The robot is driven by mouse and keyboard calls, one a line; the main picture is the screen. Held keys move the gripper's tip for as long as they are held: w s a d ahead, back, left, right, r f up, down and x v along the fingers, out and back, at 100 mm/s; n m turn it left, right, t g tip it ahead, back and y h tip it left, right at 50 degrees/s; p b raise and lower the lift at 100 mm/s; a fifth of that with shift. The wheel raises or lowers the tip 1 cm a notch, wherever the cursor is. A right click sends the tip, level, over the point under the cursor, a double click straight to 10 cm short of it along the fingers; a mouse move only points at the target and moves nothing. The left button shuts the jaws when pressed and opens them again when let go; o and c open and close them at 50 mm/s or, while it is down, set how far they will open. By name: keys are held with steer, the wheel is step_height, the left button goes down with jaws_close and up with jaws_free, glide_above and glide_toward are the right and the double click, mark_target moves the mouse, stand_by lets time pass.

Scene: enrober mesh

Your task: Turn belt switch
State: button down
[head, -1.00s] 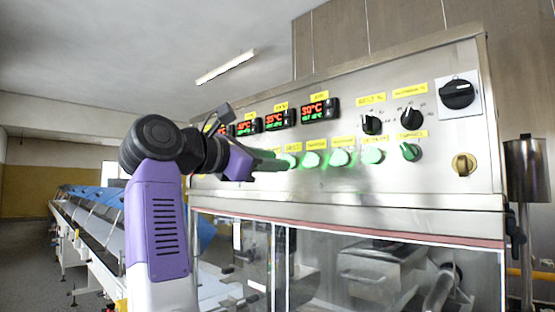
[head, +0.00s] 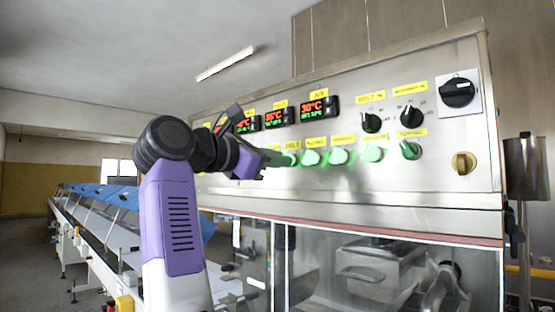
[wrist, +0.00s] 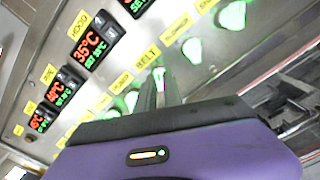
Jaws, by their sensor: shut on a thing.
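The belt switch (wrist: 158,74) is a green lit knob under a yellow BELT label (wrist: 147,57) on the steel panel. In the wrist view the two fingers of my gripper (wrist: 159,86) reach up to it and are shut on it. The fingers hide most of the knob, so its angle cannot be told. In the head view my gripper (head: 276,160) comes from the left to the row of green knobs, below the BELT label (head: 292,144).
More green knobs (head: 339,156) stand close to the right in the same row. Lit temperature displays (head: 319,108) and black dials (head: 372,122) sit above. Glass doors (head: 380,270) are below. A conveyor (head: 85,235) runs along the left.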

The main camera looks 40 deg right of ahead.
steer(key=n+p, duration=0.5)
steer(key=n, duration=0.6)
steer(key=shift+n+p, duration=0.3)
steer(key=shift+w, duration=0.1)
stand_by(0.3)
steer(key=c, duration=1.5)
jaws_free()
steer(key=shift+a, duration=0.1)
